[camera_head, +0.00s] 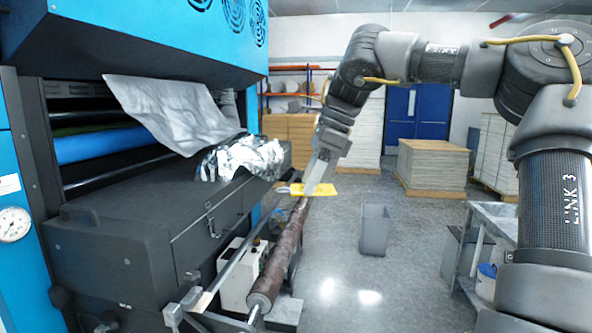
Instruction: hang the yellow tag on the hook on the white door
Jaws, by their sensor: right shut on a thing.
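The yellow tag (327,190) is a small flat piece in the middle of the head view, with a small pale end at its left. My right gripper (312,187) reaches down to it from above and is shut on it. The tag is in front of the right end of the dark machine cabinet, near the upper end of a brown roll. The fingers cover part of the tag. I cannot make out a white door or a hook. My left gripper is not in view.
The blue machine (140,30) with crumpled silver film (175,108) fills the left. The brown roll (277,262) slants below the tag. A grey bin (375,232) stands on open floor. Stacked paper (433,163) and blue doors (415,115) are farther back. A grey table (493,220) stands right.

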